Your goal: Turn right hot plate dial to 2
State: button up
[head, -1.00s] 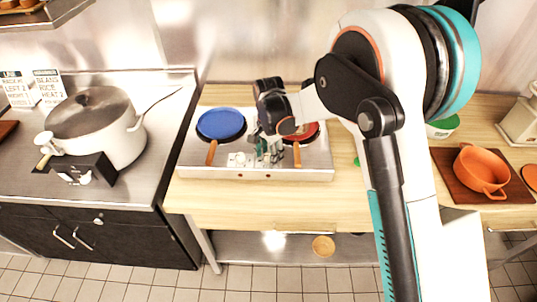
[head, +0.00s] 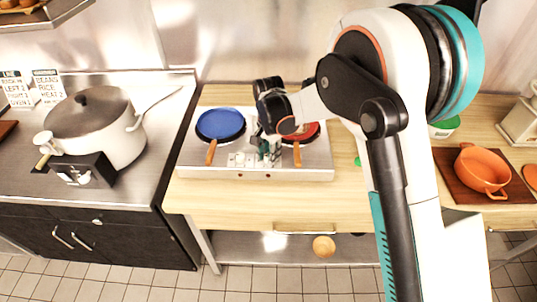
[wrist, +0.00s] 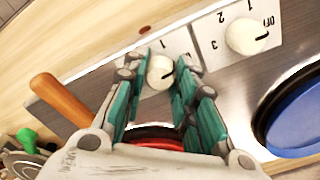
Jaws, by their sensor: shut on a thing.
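The hot plate unit (head: 315,172) is a silver double burner on the wooden counter. A blue pan (head: 220,122) is on its left burner and a red pan (head: 306,128) on its right one. My gripper (wrist: 160,80) is shut on the right dial (wrist: 158,70), a white knob with a dark mark, between its teal fingers. A "1" shows beside this knob; its other labels are hidden, so I cannot tell its setting. The left dial (wrist: 243,37) is free, with OFF, 2 and 3 visible around it. In the head view, my gripper (head: 264,150) is at the unit's front.
The red pan's wooden handle (wrist: 62,100) lies close beside my gripper. A white pot (head: 92,130) stands on the stove at left. An orange pot (head: 482,168) sits on a board at right. The counter in front of the hot plate is clear.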

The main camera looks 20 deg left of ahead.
jog(key=n+b, duration=0.2)
jog(key=n, duration=0.4)
jog(key=n+b, duration=0.1)
jog(key=n, duration=0.4)
jog(key=shift+n+b, duration=0.3)
jog(key=shift+b, duration=0.05)
jog(key=n+b, duration=0.1)
jog(key=n, duration=1)
jog(key=shift+b, duration=0.3)
jog(key=o, duration=1.1)
